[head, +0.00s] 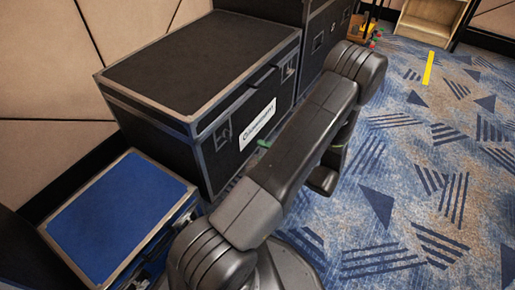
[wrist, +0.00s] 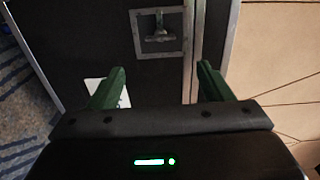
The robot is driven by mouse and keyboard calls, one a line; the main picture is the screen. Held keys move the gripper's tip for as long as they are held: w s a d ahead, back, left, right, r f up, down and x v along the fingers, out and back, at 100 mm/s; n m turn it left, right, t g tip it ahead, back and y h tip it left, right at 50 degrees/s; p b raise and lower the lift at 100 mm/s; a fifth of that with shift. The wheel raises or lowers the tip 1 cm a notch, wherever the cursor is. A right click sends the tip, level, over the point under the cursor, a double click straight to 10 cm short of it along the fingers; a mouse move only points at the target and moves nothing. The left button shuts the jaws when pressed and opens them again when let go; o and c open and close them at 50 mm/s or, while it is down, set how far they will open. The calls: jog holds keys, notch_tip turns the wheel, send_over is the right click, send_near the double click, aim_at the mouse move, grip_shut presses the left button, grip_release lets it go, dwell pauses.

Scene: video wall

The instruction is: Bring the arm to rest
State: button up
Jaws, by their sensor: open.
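My gripper (wrist: 161,78) is open in the wrist view, its two green fingers wide apart with nothing between them. Beyond the fingers is the side of a black flight case (wrist: 80,40) with a metal latch (wrist: 160,28). In the head view my arm is folded across the middle, in front of the same kind of black case (head: 200,60). Only a small green bit of my gripper (head: 263,144) shows there beside the arm; the rest is hidden behind it.
A blue-topped case (head: 120,207) stands at lower left. Another black case (head: 325,35) stands behind. A wooden shelf unit (head: 432,18) and a yellow floor strip (head: 428,68) are at the back right. The patterned carpet (head: 430,160) on the right is largely clear.

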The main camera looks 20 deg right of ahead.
aim_at(230, 137)
dwell(0.4)
jog(key=b+x, duration=0.3)
jog(key=x, duration=1)
jog(key=shift+w+a+b, duration=0.2)
jog(key=shift+w+b, duration=0.1)
jog(key=shift+s, duration=0.1)
